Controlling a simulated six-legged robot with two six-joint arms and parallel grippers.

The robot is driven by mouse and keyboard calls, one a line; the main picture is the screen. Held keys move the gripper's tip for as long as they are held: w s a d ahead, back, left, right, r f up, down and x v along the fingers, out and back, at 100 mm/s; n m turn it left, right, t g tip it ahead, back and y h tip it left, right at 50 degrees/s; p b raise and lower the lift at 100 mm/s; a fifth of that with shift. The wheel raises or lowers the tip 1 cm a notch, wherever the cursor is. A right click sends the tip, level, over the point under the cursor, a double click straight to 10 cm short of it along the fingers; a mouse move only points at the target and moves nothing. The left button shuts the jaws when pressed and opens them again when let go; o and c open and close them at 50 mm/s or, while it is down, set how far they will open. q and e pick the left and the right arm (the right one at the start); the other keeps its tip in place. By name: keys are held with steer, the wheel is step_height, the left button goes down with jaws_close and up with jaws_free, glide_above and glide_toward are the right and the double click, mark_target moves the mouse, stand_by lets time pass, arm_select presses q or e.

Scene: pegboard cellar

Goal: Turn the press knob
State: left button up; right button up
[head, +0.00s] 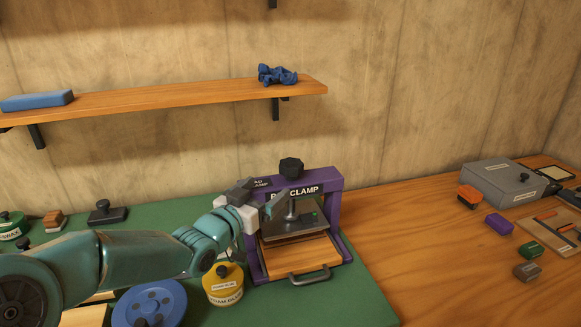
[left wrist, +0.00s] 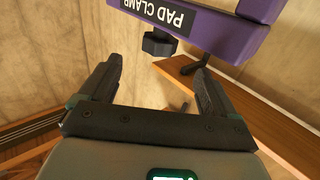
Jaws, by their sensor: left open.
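The purple press labelled PAD CLAMP (head: 335,205) stands on the green mat. Its black faceted knob (head: 291,167) sits on top of the crossbar, with a screw and plate below. My left gripper (head: 268,192) is in front of the crossbar, lower and to the left of the knob, covering part of the label. In the left wrist view the knob (left wrist: 158,43) shows beyond the open fingers (left wrist: 153,85), between them in the picture and apart from both. The press frame (left wrist: 205,25) appears upside down there. My right gripper is not in view.
A yellow tin (head: 224,287) and a blue disc (head: 150,302) sit below my left arm. A wooden shelf (head: 180,100) hangs on the wall above. A grey box (head: 500,182) and several small blocks lie at the right.

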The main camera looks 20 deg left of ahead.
mark_target(284, 173)
arm_select(q)
steer(key=p+x, duration=0.2)
steer(key=x, duration=0.8)
steer(key=shift+w+r, duration=0.1)
steer(key=shift+r, duration=0.05)
steer(key=shift+w+d, duration=0.1)
steer(key=shift+w, duration=0.1)
steer(key=shift+c, duration=0.3)
steer(key=c, duration=0.9)
